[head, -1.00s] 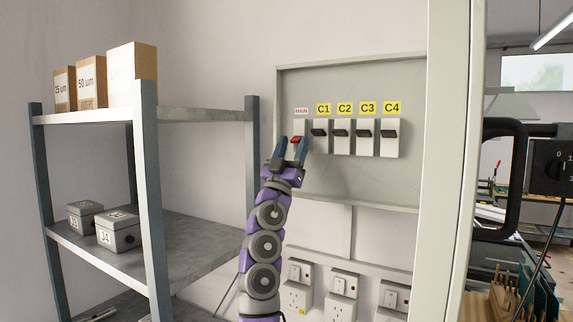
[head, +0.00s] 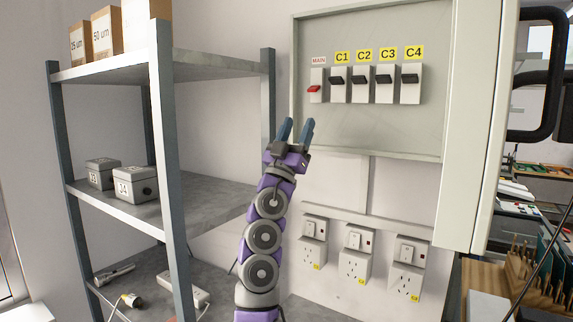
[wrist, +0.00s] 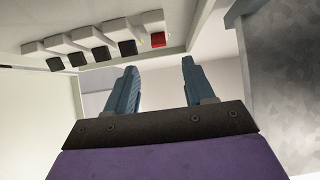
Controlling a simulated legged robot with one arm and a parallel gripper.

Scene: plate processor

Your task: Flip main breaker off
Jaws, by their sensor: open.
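The main breaker (head: 313,89) has a red lever under a MAIN label on the wall panel. Its lever sits lower on its white body than the black levers beside it. It also shows in the wrist view (wrist: 158,40), beyond my fingertips. My gripper (head: 296,124) is open and empty, below and slightly left of the main breaker and apart from it. In the wrist view my two blue fingers (wrist: 160,68) are spread with nothing between them.
Black-levered breakers C1 (head: 338,82) to C4 (head: 410,84) stand in a row to the right. A metal shelf (head: 222,62) with boxes stands at left. Several sockets (head: 355,262) are below. The panel door (head: 478,120) stands at right.

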